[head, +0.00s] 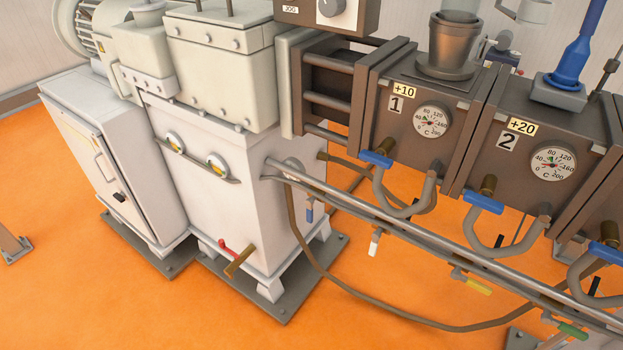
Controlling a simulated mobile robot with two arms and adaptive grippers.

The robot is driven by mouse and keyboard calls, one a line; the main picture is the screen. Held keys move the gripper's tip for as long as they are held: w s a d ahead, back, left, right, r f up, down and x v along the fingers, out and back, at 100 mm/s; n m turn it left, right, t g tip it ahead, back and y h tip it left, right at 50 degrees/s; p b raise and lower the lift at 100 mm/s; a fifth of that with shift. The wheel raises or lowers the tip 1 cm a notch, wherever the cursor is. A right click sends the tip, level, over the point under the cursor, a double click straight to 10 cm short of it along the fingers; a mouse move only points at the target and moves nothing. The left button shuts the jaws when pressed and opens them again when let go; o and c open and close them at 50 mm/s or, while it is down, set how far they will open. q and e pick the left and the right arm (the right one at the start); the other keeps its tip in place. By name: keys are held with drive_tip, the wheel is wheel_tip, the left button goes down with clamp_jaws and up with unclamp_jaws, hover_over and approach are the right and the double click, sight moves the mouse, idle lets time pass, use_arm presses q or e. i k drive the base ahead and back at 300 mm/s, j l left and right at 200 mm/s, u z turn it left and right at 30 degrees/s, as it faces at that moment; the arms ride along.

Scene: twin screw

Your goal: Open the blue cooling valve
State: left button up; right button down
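Several blue valve handles show in the head view. A small blue handle (310,213) hangs down under the long grey pipe (400,222), at the right side of the pale machine housing. Larger blue handles lie flat at brass fittings under the brown barrel blocks: one below block 1 (376,159), one below block 2 (483,202) and one near the right edge (606,255). I cannot tell from the picture which one is the cooling valve. Neither of my grippers is in view.
White (375,242), yellow (474,286) and green (571,331) handles hang along the same pipe. A red-handled brass tap (239,262) sits low on the housing (205,190). A brown hose (350,290) loops below the pipe. Orange floor (110,300) is clear at lower left.

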sight(310, 201)
drive_tip(key=z, duration=0.5)
drive_tip(key=j+z, duration=0.2)
drive_tip(key=z, duration=0.3)
drive_tip(key=j+z, duration=0.25)
drive_tip(key=z, duration=0.2)
drive_tip(key=j+z, duration=0.2)
drive_tip(key=z, duration=0.3)
drive_tip(key=j+z, duration=0.25)
drive_tip(key=z, duration=0.2)
